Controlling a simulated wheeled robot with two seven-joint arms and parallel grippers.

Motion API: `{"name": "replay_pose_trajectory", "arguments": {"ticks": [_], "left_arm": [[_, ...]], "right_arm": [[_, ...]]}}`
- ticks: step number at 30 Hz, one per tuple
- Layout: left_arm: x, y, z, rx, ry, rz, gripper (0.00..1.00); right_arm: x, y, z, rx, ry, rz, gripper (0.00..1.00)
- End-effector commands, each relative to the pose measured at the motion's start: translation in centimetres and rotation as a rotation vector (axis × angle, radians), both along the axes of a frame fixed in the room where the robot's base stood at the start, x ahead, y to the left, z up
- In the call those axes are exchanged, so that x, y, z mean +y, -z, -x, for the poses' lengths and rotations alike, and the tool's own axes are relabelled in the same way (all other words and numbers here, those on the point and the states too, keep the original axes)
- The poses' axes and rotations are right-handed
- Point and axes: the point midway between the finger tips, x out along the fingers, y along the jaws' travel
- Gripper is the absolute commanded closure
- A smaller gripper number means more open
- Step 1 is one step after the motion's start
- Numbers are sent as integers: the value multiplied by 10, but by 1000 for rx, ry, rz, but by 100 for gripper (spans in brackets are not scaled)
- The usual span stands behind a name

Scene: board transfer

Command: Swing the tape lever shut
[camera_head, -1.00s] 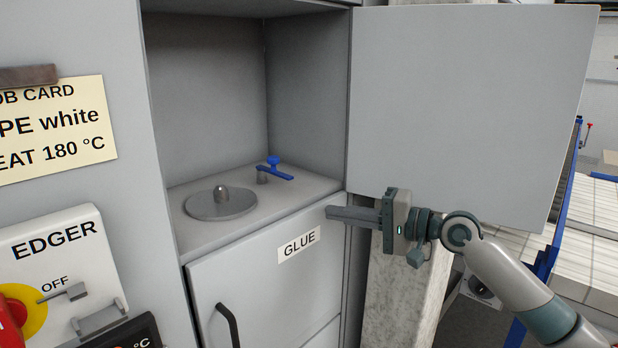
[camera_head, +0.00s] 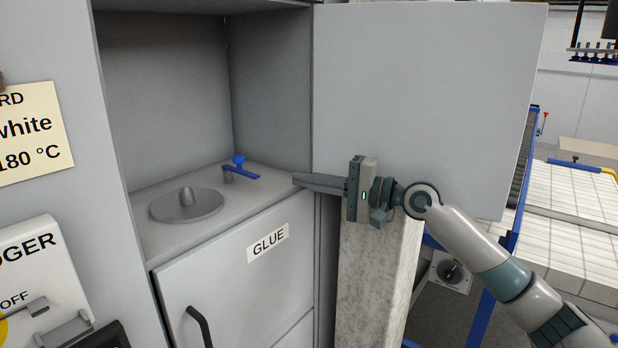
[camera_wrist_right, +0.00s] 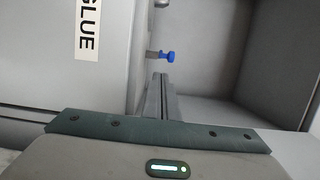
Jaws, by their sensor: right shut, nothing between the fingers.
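The blue tape lever (camera_head: 240,168) sits on a grey post on the floor of the open compartment, right of a round grey disc (camera_head: 187,204) with a short spindle. The lever arm points right, toward the compartment's open edge. My right gripper (camera_head: 296,179) is shut and empty, its fingertips a little right of the lever and apart from it in the head view. In the right wrist view the blue lever knob (camera_wrist_right: 167,56) shows just beyond the closed fingers (camera_wrist_right: 160,78). My left gripper is not in view.
The open compartment door (camera_head: 420,100) stands behind my right arm. The GLUE door (camera_head: 240,285) with a black handle is below the compartment. The job card (camera_head: 30,135) is at left.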

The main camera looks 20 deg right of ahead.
Motion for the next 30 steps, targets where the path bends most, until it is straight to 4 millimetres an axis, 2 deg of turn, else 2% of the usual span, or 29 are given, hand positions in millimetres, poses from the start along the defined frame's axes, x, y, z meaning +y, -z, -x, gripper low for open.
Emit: {"name": "replay_pose_trajectory", "arguments": {"ticks": [6, 15, 30], "left_arm": [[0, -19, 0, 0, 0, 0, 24], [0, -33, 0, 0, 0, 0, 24], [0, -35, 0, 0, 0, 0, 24]], "right_arm": [[26, -4, -22, 1, -2, -1, 100], [52, -2, -47, 1, -1, 1, 100], [57, 0, -52, 0, 0, 1, 100]]}}
